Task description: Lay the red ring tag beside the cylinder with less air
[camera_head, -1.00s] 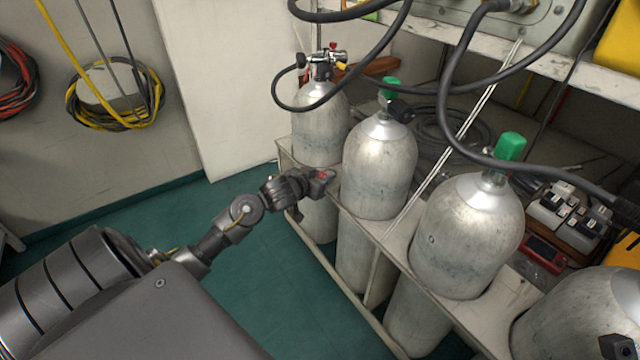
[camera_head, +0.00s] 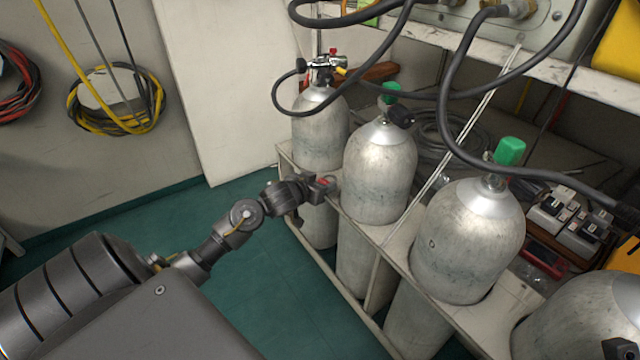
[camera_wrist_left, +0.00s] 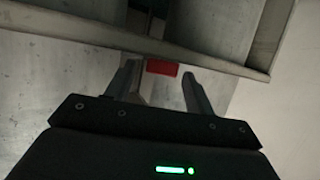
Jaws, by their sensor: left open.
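Several grey cylinders stand in a rack (camera_head: 392,247) in the head view. The back-left cylinder (camera_head: 320,140) carries a valve with a hose. The second cylinder (camera_head: 380,170) and third cylinder (camera_head: 468,245) have green caps. My left gripper (camera_head: 326,186) is open at the rack's front edge, by the back-left and second cylinders. A small red piece, seemingly the red ring tag (camera_wrist_left: 162,68), shows between and just beyond its fingertips (camera_wrist_left: 160,85) in the left wrist view, at a pale rail. Whether it touches a finger is unclear. No air reading is legible.
A fourth cylinder (camera_head: 590,320) is at the lower right. Black hoses (camera_head: 450,95) hang over the cylinders from the panel (camera_head: 480,15) above. The green floor (camera_head: 270,290) left of the rack is clear. Coiled cables (camera_head: 115,100) hang on the left wall.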

